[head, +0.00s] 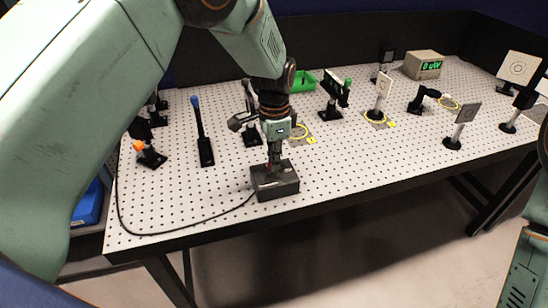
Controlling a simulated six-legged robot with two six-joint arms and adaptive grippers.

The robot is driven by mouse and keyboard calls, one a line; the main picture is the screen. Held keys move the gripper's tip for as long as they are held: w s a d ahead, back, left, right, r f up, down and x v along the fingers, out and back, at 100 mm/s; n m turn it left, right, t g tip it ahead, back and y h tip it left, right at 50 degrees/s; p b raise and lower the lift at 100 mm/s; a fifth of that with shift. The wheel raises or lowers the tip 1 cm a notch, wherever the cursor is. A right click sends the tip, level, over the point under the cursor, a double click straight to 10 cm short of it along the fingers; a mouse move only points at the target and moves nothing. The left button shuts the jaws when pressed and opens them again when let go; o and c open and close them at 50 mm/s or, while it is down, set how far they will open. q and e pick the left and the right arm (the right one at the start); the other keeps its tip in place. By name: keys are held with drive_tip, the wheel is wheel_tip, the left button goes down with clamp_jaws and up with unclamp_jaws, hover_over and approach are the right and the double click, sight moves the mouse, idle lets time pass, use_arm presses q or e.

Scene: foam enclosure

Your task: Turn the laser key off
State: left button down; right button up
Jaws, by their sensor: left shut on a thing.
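The laser key box (274,184) is a small dark box near the front edge of the perforated table, with a black cable running from its left side. My left gripper (274,166) points down at the top of the box and is shut on the key there. The key itself is mostly hidden by the fingers; a small red spot shows beside them. My right gripper is not in view; only part of my right arm shows at the right edge.
The white perforated table (340,165) carries several optics on posts, a blue-tipped tool (200,130), a green bin (304,82) and a power meter box (423,65) with a green display. The cable (165,231) loops along the front left. Dark walls stand behind.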

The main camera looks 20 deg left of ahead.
use_arm(q)
drive_tip(key=shift+n, duration=0.3)
drive_tip(key=n+p, duration=0.2)
drive_tip(key=shift+r+n, duration=0.1)
drive_tip(key=shift+n, duration=0.2)
drive_tip(key=n+p, duration=0.1)
drive_tip(key=n, duration=0.3)
drive_tip(key=shift+n, duration=0.3)
drive_tip(key=n+p, duration=0.1)
drive_tip(key=n, duration=0.3)
drive_tip(key=shift+n, duration=0.3)
drive_tip(key=n, duration=0.5)
drive_tip(key=shift+n, duration=0.4)
drive_tip(key=c, duration=1.5)
unclamp_jaws()
drive_tip(key=shift+o, duration=0.2)
